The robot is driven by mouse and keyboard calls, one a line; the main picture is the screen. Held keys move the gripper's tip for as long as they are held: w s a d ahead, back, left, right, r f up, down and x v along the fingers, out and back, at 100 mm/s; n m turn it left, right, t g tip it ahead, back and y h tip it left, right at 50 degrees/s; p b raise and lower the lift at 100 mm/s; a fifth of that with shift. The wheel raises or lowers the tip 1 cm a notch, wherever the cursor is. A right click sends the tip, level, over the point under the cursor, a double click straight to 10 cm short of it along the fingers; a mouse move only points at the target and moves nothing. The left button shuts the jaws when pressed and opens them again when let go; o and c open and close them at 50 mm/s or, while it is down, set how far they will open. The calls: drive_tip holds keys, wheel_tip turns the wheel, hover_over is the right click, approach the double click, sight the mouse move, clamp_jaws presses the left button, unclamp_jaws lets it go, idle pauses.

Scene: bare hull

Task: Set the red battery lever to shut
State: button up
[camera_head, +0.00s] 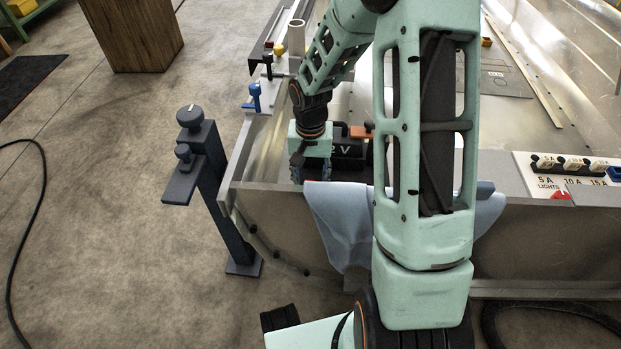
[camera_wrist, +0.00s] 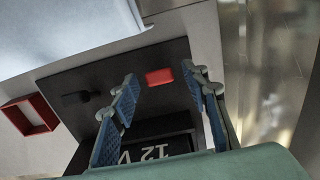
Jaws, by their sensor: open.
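The dark battery (camera_head: 349,149), part of its "12 V" marking visible, sits inside the hull's near end; it also shows in the wrist view (camera_wrist: 165,143). A small red block (camera_wrist: 159,77) lies on the dark surface, seen between my fingertips. A red square frame (camera_wrist: 30,116) shows at the left of the wrist view. I cannot tell which red part is the lever, or its setting. An orange-red piece (camera_head: 361,131) shows by the battery in the head view. My gripper (camera_head: 311,172) points down beside the battery; in the wrist view its blue-padded fingers (camera_wrist: 159,74) are apart and empty.
A grey-blue cloth (camera_head: 342,216) hangs over the hull's near edge, close to my gripper. A fuse panel (camera_head: 575,177) is at the right. A dark post stand (camera_head: 213,180) stands left of the hull. A blue clamp (camera_head: 254,97) sits on the left wall. Floor at left is mostly clear.

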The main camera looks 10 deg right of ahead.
clamp_jaws()
